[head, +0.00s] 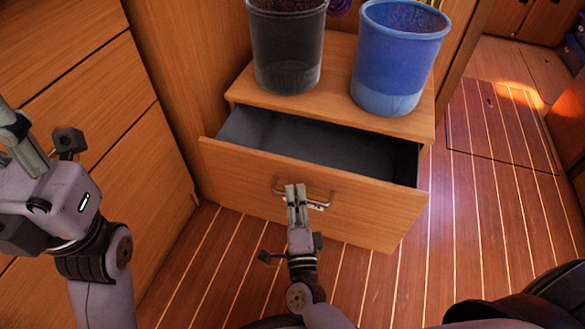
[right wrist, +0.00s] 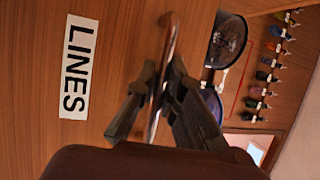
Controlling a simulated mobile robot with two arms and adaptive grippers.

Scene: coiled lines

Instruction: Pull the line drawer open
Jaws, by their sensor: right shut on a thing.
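The line drawer (head: 245,177) is wooden with a grey inside and stands well out of its cabinet; what shows of its inside is empty. My right gripper (head: 295,193) is shut on its metal bar handle (head: 329,199). In the right wrist view the handle (right wrist: 168,45) runs between the fingers (right wrist: 155,95), beside a white label reading LINES (right wrist: 75,67). My left gripper (head: 12,128) is at the left edge of the head view, away from the drawer; its fingertips do not show clearly.
A dark grey bin (head: 287,50) and a blue bin (head: 392,65) stand on the cabinet top (head: 335,75). Wooden cupboard fronts (head: 90,100) rise at the left. Several coloured items (right wrist: 265,75) hang in a row in the right wrist view.

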